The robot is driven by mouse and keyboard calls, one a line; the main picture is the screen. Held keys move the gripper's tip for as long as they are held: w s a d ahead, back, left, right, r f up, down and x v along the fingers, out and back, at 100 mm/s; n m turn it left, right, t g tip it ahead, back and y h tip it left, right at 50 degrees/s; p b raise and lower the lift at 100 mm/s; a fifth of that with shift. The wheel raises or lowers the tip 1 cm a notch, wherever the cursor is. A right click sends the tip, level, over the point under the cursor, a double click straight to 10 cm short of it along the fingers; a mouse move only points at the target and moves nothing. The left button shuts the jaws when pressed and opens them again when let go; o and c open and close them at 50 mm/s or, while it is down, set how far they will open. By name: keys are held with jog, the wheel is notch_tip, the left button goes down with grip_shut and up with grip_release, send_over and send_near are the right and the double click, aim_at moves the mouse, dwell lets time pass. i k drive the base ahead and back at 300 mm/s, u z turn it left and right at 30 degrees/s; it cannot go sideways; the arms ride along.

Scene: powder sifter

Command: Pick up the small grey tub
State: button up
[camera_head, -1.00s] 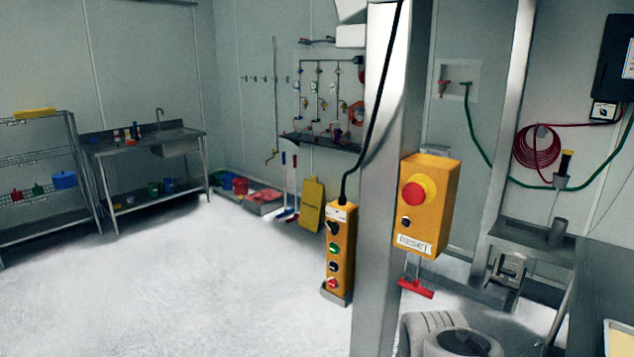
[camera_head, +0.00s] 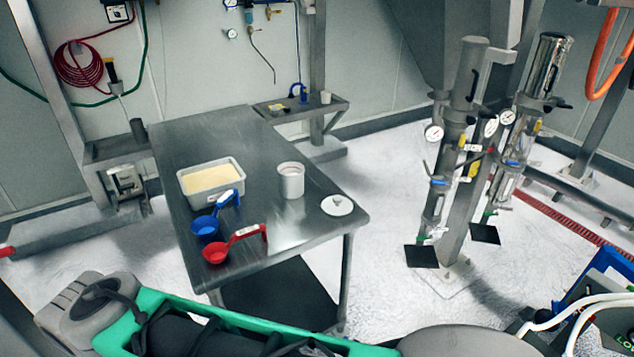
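On the steel table in the head view, a light grey round tub (camera_head: 291,184) stands upright and open. A flat round white lid (camera_head: 337,205) with a knob lies to its right, apart from it. A larger rectangular grey tub (camera_head: 216,202) holding pale yellow powder sits left of the round tub. I cannot tell for certain which of the two is the small grey tub. My gripper is not in view; only parts of my own body show along the bottom edge.
A blue scoop (camera_head: 205,227) and a red scoop (camera_head: 215,252) lie on the table (camera_head: 290,237) near its front left. A small shelf (camera_head: 300,108) stands behind. Steel cylinders with gauges (camera_head: 455,150) stand right of the table, with open floor between.

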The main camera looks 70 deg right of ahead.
aim_at(291, 173)
jog(key=z, duration=0.15)
jog(key=i, duration=0.3)
jog(key=z, duration=1.15)
jog(key=k, duration=0.25)
jog(key=u, duration=0.25)
jog(key=i, duration=0.45)
